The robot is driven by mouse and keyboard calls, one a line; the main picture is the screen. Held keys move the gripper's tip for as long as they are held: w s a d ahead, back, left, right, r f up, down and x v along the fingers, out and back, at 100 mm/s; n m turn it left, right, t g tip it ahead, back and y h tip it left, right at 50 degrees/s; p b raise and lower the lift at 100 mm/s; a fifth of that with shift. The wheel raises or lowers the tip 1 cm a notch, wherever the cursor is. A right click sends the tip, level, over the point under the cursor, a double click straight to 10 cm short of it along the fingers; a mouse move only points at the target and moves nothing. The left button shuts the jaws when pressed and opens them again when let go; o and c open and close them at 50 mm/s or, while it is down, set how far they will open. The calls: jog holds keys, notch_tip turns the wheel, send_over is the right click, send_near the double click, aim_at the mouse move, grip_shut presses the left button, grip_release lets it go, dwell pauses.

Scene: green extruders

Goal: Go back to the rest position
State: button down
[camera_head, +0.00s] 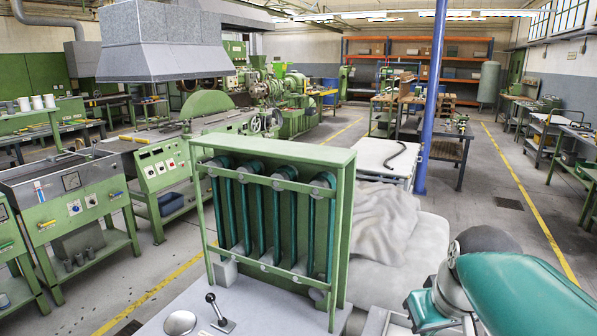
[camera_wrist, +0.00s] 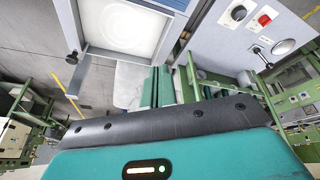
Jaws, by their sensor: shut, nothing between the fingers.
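My gripper (camera_wrist: 158,74) shows in the wrist view as two teal fingers side by side, beyond the black-edged teal hand at the bottom. The fingers are shut with nothing between them. In the head view, part of my teal and grey arm is at the lower right; I cannot make out the fingers there. No object of the task shows in the gripper.
A green rack with teal bars (camera_head: 275,215) stands in front. Before it, a light grey surface carries a black-knobbed lever (camera_head: 218,312) and a round disc (camera_head: 180,322). A blue post (camera_head: 432,100) stands behind right. A panel with a red button (camera_wrist: 264,20) shows in the wrist view.

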jog(key=s+a+f+t, duration=0.1)
jog(key=s+a+f, duration=0.2)
jog(key=s+a, duration=0.3)
jog(key=shift+s+a+f+m, duration=0.35)
jog(key=shift+a+f+m, duration=0.05)
jog(key=shift+a, duration=0.55)
